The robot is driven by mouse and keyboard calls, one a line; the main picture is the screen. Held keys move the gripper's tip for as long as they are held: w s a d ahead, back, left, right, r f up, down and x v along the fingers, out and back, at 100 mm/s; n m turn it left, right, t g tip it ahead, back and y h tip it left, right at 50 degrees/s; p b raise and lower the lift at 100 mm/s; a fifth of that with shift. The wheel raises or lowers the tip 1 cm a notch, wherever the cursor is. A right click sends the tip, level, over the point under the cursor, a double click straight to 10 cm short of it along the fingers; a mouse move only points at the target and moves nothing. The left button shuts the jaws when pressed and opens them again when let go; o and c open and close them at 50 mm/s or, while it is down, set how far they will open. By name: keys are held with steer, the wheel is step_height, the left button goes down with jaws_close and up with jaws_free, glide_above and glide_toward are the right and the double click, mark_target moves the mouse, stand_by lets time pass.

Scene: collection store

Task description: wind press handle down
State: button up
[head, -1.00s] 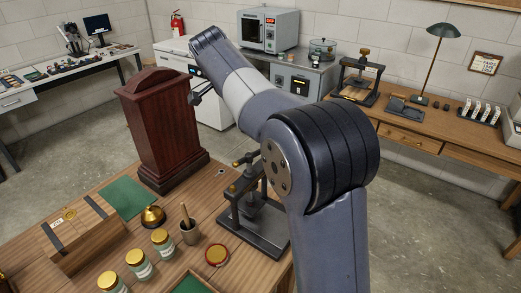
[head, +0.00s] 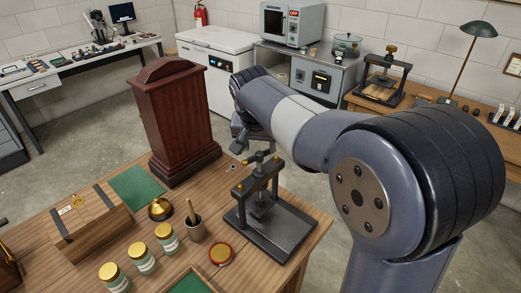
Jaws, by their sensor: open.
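A dark screw press (head: 285,232) stands upright on the near wooden table, at its right end. It has a flat base, two posts with brass tops and a central screw. Its dark handle (head: 260,158) is at the top of the screw. My gripper (head: 239,148) hangs just behind and to the left of the handle, apart from it in the picture. My arm reaches in from the right and partly hides the gripper. The jaws are small and dark here, with nothing seen between them.
A tall red-brown wooden case (head: 172,115) stands close left of the gripper. A brass bell (head: 161,209), a mortar (head: 196,231), several jars and a wooden box (head: 90,218) crowd the table's left. A second press (head: 382,78) is on the back bench.

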mark_target(260, 153)
steer(key=shift+x, duration=1.95)
steer(key=shift+c, duration=0.4)
jaws_close()
